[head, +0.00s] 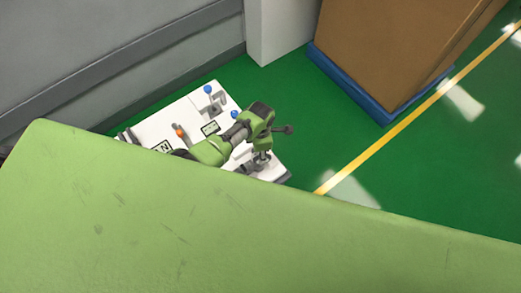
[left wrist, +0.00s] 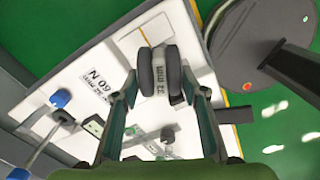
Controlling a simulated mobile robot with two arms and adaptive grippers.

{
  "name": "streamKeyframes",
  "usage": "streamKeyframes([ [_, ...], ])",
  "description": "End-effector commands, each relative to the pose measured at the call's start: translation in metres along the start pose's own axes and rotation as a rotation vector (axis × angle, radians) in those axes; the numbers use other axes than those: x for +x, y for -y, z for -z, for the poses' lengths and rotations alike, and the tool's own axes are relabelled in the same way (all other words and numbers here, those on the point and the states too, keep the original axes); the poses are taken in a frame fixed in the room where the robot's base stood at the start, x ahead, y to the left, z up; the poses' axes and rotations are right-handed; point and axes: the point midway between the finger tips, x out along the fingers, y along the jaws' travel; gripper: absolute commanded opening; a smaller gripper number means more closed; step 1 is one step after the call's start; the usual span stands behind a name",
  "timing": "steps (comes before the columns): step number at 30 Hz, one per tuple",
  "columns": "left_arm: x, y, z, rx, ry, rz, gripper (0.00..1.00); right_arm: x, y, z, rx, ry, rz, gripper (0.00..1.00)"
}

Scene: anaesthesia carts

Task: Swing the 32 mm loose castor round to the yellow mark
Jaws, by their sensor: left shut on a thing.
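The 32 mm castor (left wrist: 160,75) has two dark wheels and a pale middle band with its size printed on it. It is at the right end of a white board (head: 200,100), which also shows in the left wrist view (left wrist: 95,62). My left gripper (head: 262,158) reaches down over this end. In the left wrist view its two fingers (left wrist: 163,98) stand either side of the castor, and it is shut on it. A thin yellow strip (left wrist: 191,9) shows near the board's edge; I cannot tell whether it is the mark. My right gripper is not in view.
The board also bears blue knobs (head: 208,89), an orange knob (head: 179,131) and printed labels. A scuffed light green surface (head: 190,225) fills the foreground. A brown box (head: 385,45) on a blue base stands at the back right. Green floor lies right of the board.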

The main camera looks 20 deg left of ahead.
Motion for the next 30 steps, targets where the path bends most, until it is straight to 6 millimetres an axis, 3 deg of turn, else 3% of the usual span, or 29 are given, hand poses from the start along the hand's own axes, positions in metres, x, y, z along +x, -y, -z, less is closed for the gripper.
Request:
streamKeyframes([
  [7,-0.0012,-0.0012,-0.0007,-0.029,0.002,-0.001,0.09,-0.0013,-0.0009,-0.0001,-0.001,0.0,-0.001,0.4],
  [16,-0.0011,-0.0053,-0.0001,-0.39,0.003,0.0,0.09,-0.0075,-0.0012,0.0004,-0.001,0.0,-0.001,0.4],
  [24,-0.0006,-0.0066,0.001,-0.432,0.002,-0.002,0.09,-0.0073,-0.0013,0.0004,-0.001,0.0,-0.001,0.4],
  [25,-0.0006,-0.0066,0.001,-0.431,0.002,-0.002,0.45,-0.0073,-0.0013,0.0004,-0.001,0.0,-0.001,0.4],
  [27,-0.0006,-0.0066,0.001,-0.431,0.002,-0.002,0.59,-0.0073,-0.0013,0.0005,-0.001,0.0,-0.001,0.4],
  [30,-0.0005,-0.0065,0.0011,-0.43,0.001,-0.002,0.59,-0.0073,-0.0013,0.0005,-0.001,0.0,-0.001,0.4],
])
